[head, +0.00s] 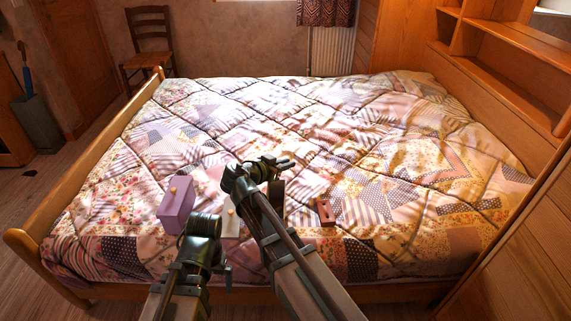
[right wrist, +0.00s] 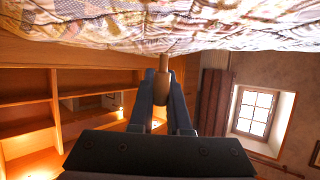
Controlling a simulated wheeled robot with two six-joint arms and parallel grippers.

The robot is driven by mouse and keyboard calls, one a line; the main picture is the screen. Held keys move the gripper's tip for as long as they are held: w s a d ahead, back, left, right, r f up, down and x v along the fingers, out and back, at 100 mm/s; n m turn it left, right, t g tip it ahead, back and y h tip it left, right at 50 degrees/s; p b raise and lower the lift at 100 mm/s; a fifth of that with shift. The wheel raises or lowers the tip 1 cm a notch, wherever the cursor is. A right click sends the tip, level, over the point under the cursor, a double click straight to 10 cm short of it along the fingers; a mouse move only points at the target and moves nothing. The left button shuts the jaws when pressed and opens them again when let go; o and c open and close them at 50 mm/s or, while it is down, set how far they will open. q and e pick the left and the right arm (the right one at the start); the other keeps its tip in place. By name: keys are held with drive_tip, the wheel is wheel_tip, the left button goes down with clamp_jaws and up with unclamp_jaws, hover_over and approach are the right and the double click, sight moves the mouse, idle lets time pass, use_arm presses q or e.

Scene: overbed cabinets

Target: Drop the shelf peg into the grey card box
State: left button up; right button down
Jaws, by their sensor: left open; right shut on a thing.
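The shelf peg (right wrist: 161,84) is a short brown cylinder between the fingers of my right gripper (right wrist: 161,100) in the right wrist view. In the head view my right gripper (head: 282,163) is over the middle of the near part of the bed, and the peg is too small to make out. My left gripper (head: 207,224) is open and empty, low over the bed's near edge. A pale grey box-like thing (head: 231,222) shows between my two arms, partly hidden; I cannot tell for sure that it is the grey card box.
A lilac box (head: 174,206) with a wooden knob stands left of my left gripper. A reddish-brown block (head: 325,211) lies to the right of my right arm. A dark thing (head: 278,193) is partly hidden beside that arm. The quilt (head: 330,120) beyond is clear.

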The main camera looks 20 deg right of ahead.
use_arm(q)
wheel_tip(320, 180, down, 6)
drive_tip(key=b, duration=0.6)
use_arm(e)
wheel_tip(320, 180, down, 6)
drive_tip(key=c, duration=0.8)
unclamp_jaws()
